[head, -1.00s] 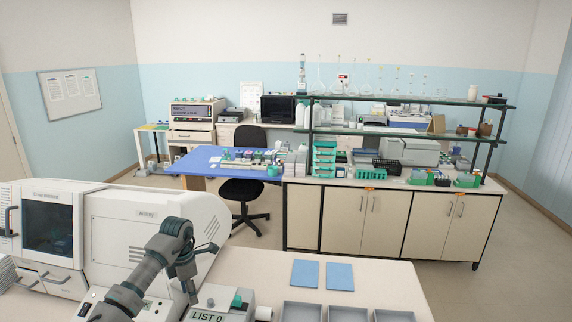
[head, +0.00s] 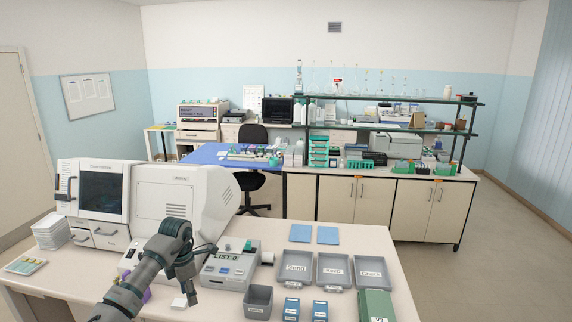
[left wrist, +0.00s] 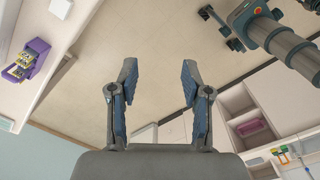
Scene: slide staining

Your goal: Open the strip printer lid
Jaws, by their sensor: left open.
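The strip printer appears to be the grey boxy device (head: 228,268) on the near bench in the head view, with "LIST 0" on its front part. A green piece shows on its top and a white roll at its right side. I cannot clearly tell its lid, which looks down. My left gripper (head: 191,296) hangs low just left of the printer, apart from it as far as I can tell. In the left wrist view its two fingers (left wrist: 159,75) are spread with nothing between them, over floor. My right gripper is not seen.
A large white machine (head: 185,205) stands behind and left of the printer. Grey labelled trays (head: 332,270), a grey bin (head: 258,302) and a green box (head: 376,305) lie to the right. A purple holder (left wrist: 30,60) shows in the left wrist view. Two blue sheets (head: 327,235) lie behind the trays.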

